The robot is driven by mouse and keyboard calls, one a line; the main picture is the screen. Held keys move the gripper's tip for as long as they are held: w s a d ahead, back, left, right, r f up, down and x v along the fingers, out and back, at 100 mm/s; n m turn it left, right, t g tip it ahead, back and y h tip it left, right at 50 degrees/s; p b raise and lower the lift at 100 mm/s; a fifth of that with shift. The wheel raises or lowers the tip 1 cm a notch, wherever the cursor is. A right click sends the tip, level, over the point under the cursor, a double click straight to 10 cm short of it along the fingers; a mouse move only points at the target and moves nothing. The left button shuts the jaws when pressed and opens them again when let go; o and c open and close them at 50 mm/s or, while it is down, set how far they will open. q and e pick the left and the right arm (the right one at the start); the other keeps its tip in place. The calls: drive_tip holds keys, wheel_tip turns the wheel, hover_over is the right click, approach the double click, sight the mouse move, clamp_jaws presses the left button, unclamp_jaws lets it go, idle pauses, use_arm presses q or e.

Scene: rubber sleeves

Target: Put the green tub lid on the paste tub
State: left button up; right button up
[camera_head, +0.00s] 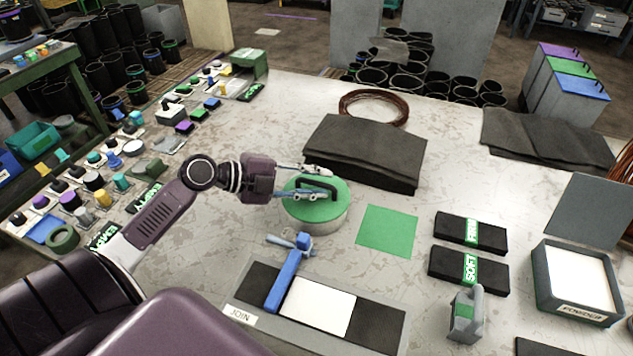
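The green tub lid (331,208) is a round disc with a black bar handle (320,184) on top. It lies on the paste tub (318,228), a pale round tub whose side shows below the lid. I cannot tell whether the lid is fully seated. My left gripper (327,184) reaches over the lid from the left. Its two fingers are apart, one on each side of the handle, and I see no clear contact with it. My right gripper is not in view.
A flat green square (387,231) lies right of the tub. Dark folded sheets (367,148) lie behind the tub. Black SOFT and FIRM blocks (470,270) and a powder box (541,277) are at right.

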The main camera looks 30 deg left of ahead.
use_arm(q)
drive_tip(key=shift+s+a+r, duration=0.1)
drive_tip(key=shift+s+a, duration=0.2)
drive_tip(key=shift+s, duration=0.1)
drive_tip(key=b+v, duration=0.2)
drive_tip(key=v, duration=0.9)
drive_tip(key=shift+r, duration=0.1)
